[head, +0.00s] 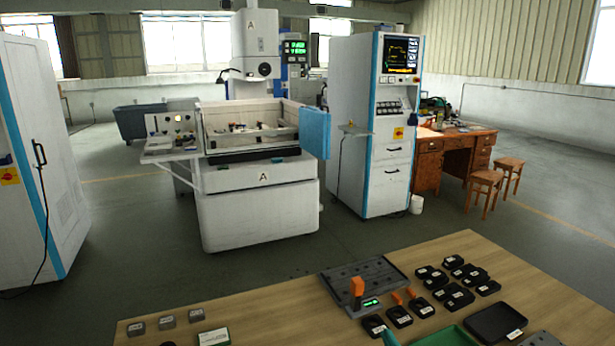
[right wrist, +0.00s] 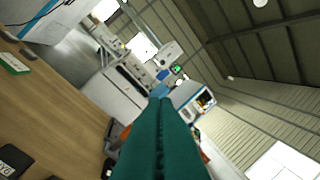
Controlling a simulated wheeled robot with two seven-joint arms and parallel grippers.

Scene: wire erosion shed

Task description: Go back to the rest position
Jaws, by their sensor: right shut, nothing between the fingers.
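My right gripper (right wrist: 160,104) fills the lower middle of the right wrist view. Its two green fingers lie together along a seam, with nothing between them. It points out over the table (right wrist: 62,95) toward the machines of the shed. In the head view a small green tip, which looks like this gripper (head: 390,339), shows at the bottom edge, over the front of the wooden table (head: 270,312). My left gripper is not in view.
On the table are a dark grey plate (head: 345,272), an orange-handled tool (head: 357,287), several black holders (head: 460,298), a green tray (head: 452,338), a black tray (head: 495,321) and several small grey blocks (head: 166,322). The table's middle left is bare. Machine A (head: 260,205) stands beyond.

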